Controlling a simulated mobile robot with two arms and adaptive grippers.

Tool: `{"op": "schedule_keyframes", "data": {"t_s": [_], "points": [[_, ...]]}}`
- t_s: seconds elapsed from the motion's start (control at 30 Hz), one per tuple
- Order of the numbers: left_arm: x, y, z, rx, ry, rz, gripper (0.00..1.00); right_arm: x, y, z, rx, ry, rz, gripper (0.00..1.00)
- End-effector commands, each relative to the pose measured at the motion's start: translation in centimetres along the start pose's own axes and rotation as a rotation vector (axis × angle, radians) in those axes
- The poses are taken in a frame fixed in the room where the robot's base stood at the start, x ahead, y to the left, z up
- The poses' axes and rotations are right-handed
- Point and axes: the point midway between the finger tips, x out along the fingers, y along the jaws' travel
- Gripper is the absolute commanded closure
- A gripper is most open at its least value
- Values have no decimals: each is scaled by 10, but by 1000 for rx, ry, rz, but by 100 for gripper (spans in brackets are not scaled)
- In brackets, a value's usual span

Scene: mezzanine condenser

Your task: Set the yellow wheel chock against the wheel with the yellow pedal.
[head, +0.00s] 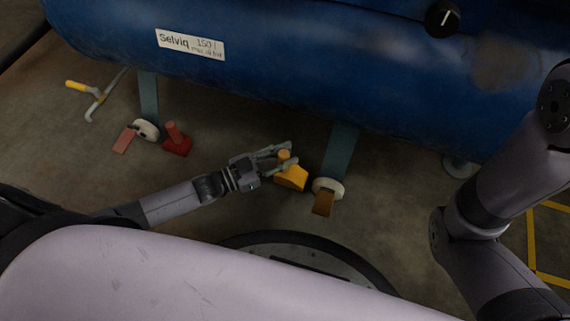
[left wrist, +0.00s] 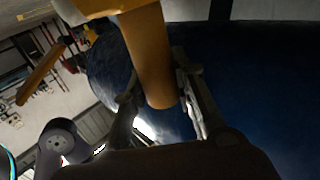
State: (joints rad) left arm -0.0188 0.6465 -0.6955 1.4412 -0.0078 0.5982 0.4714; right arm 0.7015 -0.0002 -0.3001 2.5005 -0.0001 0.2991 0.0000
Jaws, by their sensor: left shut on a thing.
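The yellow wheel chock (head: 291,179) has an upright round handle. My left gripper (head: 292,154) is shut on that handle, and the chock is just left of the wheel with the yellow pedal (head: 328,186), with a small gap between them. Whether the chock touches the floor is unclear. The yellow pedal (head: 323,205) slopes down toward me from the wheel. In the left wrist view the chock's orange handle (left wrist: 148,50) stands between the fingers, with part of the chock's body (left wrist: 100,7) at the top edge. My right gripper is out of view.
A blue tank (head: 300,75) hangs low above the wheels. A red chock (head: 177,146) stands beside the left wheel (head: 145,129) with a red pedal (head: 125,139). A yellow-handled tool (head: 91,98) lies far left.

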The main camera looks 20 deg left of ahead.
Motion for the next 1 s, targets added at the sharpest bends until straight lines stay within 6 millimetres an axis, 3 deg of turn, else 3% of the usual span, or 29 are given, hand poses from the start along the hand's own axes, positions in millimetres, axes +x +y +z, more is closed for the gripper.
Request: {"op": "schedule_keyframes", "data": {"t_s": [0.2,0.6,0.63,0.9,1.0], "points": [[0,0,32,0,3,1,100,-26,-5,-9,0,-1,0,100],[0,0,34,0,3,0,100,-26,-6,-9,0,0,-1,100],[0,0,35,0,-1,0,74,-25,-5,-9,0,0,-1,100],[0,0,34,0,-1,0,56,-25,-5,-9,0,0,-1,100],[0,0,34,0,-1,0,55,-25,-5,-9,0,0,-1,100]]}}
